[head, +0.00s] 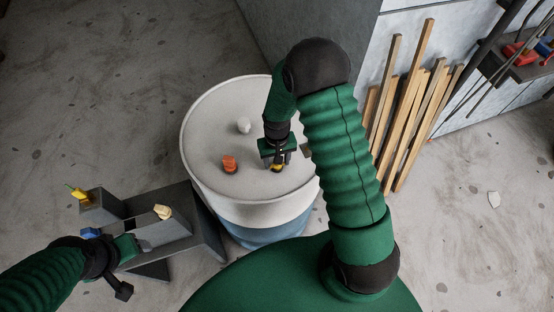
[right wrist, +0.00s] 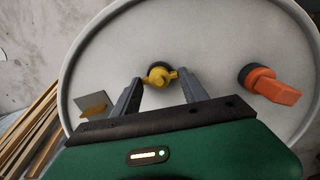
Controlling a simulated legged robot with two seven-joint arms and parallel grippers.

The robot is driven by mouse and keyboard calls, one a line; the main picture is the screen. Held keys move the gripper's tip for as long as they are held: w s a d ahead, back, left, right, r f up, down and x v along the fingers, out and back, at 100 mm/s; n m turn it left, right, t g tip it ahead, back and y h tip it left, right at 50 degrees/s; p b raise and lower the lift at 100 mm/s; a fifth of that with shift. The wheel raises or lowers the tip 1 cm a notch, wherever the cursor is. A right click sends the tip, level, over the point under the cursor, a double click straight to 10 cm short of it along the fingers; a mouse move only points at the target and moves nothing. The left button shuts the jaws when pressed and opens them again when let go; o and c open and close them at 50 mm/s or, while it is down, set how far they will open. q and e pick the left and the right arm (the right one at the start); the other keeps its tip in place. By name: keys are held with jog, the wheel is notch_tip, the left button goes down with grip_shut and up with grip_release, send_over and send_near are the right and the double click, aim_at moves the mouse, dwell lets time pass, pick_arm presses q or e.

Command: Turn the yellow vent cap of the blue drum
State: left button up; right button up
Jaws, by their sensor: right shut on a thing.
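The blue drum (head: 262,232) stands upright in the middle of the head view, with a pale upper part and a white lid (head: 215,130). The yellow vent cap (head: 277,169) sits on the lid, mostly hidden by my right gripper (head: 277,163). In the right wrist view the yellow cap (right wrist: 159,76) is between the two fingers of my right gripper (right wrist: 160,80), which are shut on its small cross handle. My left gripper (head: 125,246) is at the lower left, over the grey bench, well away from the drum; its fingers do not show clearly.
A grey bench (head: 205,238) left of the drum bears small yellow and blue things. Wooden slats (head: 408,110) lean on the right wall. The floor at upper left is clear.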

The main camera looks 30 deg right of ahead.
jog(key=shift+s+n, duration=0.1)
jog(key=shift+n, duration=0.5)
jog(key=o, duration=1.4)
jog(key=shift+r, duration=0.2)
notch_tip(320, 180, up, 16)
jog(key=shift+r+b, duration=0.25)
jog(key=shift+b, duration=0.45)
